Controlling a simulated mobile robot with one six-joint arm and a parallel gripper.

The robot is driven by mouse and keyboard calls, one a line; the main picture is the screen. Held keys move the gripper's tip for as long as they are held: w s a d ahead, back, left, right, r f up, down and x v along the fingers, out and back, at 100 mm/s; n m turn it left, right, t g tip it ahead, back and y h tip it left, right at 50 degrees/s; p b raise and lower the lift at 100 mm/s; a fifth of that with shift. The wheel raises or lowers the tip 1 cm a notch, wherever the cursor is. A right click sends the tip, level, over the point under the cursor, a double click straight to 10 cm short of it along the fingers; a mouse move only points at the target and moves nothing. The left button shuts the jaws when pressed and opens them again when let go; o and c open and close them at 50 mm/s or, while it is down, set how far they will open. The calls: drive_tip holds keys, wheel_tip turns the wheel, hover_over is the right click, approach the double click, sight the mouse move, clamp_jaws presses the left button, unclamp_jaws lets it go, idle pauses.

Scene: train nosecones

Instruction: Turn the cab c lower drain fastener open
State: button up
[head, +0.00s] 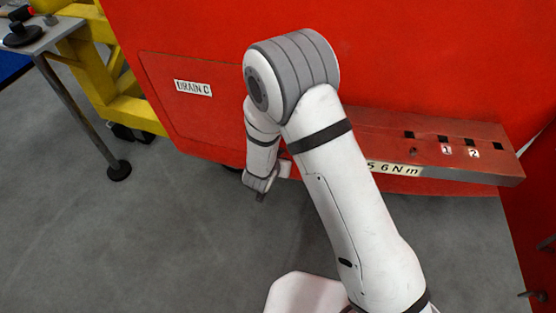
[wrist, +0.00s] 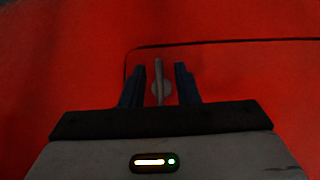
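The lower drain fastener (wrist: 160,93) shows in the wrist view as a small grey disc with a thin upright tab, on the red panel near the corner of a dark seam. My gripper (wrist: 160,67) is open, with one dark finger on each side of the fastener and a visible gap on both sides. I cannot tell how deep the fingers reach around it. In the head view my gripper (head: 261,190) is low against the red body, below the DRAIN C label (head: 193,88) and to its right. The fastener is hidden there by my arm.
A red ledge (head: 490,170) with square holes, numbers 1 and 2 and a "5.6 Nm" label juts out at right, behind my arm. A yellow frame (head: 92,60) and a grey table (head: 45,32) stand at left. The grey floor in front is clear.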

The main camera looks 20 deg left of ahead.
drive_tip(key=v, duration=0.8)
drive_tip(key=shift+p, duration=0.45)
